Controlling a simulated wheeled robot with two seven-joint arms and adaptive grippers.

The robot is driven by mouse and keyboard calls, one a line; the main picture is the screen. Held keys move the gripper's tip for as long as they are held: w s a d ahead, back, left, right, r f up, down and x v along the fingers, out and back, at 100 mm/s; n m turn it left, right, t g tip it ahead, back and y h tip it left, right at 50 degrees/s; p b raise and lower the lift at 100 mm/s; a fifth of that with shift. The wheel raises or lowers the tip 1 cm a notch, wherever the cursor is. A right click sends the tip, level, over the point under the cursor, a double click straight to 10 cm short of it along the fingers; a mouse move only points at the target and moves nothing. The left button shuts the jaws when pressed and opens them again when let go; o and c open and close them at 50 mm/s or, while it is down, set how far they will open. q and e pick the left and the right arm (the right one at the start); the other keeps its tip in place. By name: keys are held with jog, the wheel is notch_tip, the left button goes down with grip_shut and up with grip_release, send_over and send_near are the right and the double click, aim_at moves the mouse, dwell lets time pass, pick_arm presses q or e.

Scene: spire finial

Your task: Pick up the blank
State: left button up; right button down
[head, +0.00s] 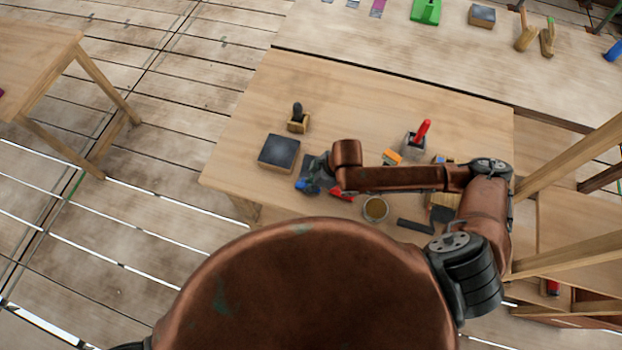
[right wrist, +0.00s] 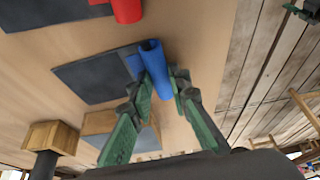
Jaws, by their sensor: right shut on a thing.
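My right gripper (right wrist: 161,80), with green fingers, is shut on a blue, rounded piece (right wrist: 152,55) that looks like the blank. The piece sits between the fingertips, its end showing a hollow or groove. It is over or beside a dark flat plate (right wrist: 88,78); I cannot tell whether it touches it. In the head view the right gripper (head: 318,172) is at the left part of the wooden table, partly hidden by my wrist, with a bit of the blue piece (head: 311,188) showing below it. My left gripper is not in view.
On the table (head: 240,125) a dark-topped block (head: 279,152) and a wooden block with a dark knob (head: 298,120) stand close by. A red piece (head: 342,196), a round cup (head: 375,208) and a grey holder with a red handle (head: 420,133) are to the right.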

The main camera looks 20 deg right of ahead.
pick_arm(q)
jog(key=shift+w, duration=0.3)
pick_arm(e)
jog(key=shift+r, duration=0.15)
